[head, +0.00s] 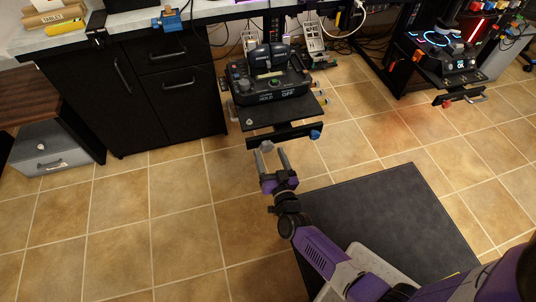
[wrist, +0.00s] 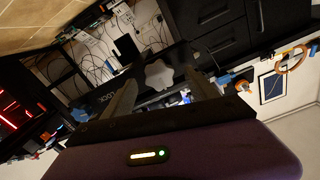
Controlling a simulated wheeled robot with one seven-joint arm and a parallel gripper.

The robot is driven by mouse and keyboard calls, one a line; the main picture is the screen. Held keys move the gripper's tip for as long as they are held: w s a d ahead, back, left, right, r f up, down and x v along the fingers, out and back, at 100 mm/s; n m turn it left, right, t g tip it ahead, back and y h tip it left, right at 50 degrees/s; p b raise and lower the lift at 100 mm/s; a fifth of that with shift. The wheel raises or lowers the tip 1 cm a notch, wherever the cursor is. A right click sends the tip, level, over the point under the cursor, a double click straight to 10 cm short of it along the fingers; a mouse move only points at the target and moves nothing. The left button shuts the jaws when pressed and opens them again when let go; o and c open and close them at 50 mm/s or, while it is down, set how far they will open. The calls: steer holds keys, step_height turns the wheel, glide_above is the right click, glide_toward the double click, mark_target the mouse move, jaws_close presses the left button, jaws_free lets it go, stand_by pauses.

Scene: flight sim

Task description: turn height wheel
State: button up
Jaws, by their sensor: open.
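The height wheel looks to be the light grey lobed knob (head: 266,146) at the front of the black bracket under the throttle stand. In the wrist view the star-shaped knob (wrist: 159,75) lies between and just beyond my finger ends. My gripper (head: 270,153) is open, its two grey fingers pointing at the knob, one to each side. It also shows in the wrist view (wrist: 162,77), with a gap between each finger and the knob. I cannot tell how far the fingertips reach around it.
A black throttle unit (head: 268,87) sits on a plate above the bracket (head: 290,133), which carries a blue knob (head: 315,134) at its right. Black drawers (head: 170,60) stand to the left. A second control stand (head: 461,96) is at far right. Tiled floor is open around.

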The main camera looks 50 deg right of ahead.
steer(key=shift+w+d, duration=0.4)
steer(key=shift+w, duration=0.1)
steer(key=c, duration=1.4)
steer(key=shift+o, duration=0.2)
steer(key=shift+r+n, duration=0.1)
steer(key=shift+n, duration=0.2)
